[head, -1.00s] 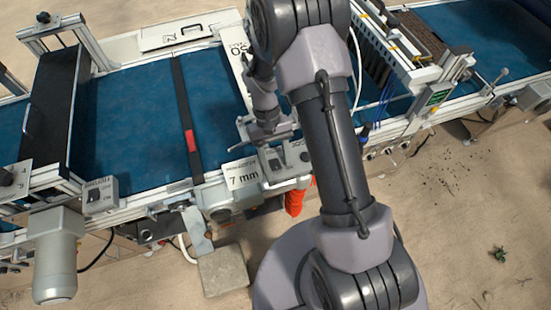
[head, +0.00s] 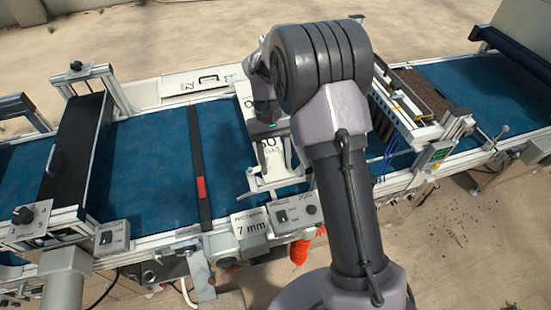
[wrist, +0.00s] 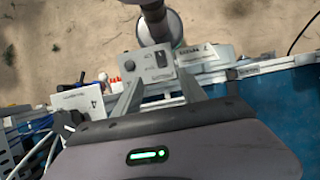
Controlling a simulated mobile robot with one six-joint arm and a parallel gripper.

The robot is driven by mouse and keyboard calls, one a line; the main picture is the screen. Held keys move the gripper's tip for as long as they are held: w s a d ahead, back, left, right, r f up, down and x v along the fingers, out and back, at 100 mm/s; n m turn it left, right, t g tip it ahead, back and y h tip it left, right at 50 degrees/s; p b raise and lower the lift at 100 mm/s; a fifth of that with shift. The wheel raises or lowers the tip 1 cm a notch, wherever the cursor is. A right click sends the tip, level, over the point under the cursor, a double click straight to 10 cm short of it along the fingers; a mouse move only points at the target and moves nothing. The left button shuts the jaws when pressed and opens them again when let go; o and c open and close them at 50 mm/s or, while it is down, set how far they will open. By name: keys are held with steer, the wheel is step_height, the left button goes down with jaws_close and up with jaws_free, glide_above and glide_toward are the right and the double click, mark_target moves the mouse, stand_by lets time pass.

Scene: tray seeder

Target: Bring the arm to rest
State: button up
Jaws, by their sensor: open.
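My arm rises from the lower right of the head view, bent at a dark ribbed elbow in the middle. My gripper (head: 274,178) hangs left of the elbow, over the near side of the seeder line. Its two pale fingers are apart and nothing shows between them. In the wrist view my gripper (wrist: 157,88) also shows spread fingers, with a grey switch box (wrist: 148,72) beyond them. Whether the fingers touch anything beneath is hard to tell.
The seeder line with its blue belt (head: 155,165) runs across the view. A black roller cover (head: 75,150) stands left, a dispensing frame (head: 425,130) right of my arm. A 7 mm label (head: 250,228) and switch box (head: 297,212) line the near edge. Sandy ground (head: 470,235) is open in front.

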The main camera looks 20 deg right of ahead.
stand_by(0.3)
steer(key=s+a+r+m+t+y+b, duration=0.1)
steer(key=s+t+b, duration=0.4)
steer(key=s, duration=0.5)
steer(key=s+a+r+m+t+y+b, duration=0.1)
steer(key=s+t+b, duration=0.4)
steer(key=s+b, duration=0.5)
steer(key=shift+a+r+m+t, duration=0.4)
steer(key=shift+a+r+m, duration=0.35)
steer(key=shift+a+m, duration=0.35)
steer(key=shift+d, duration=0.15)
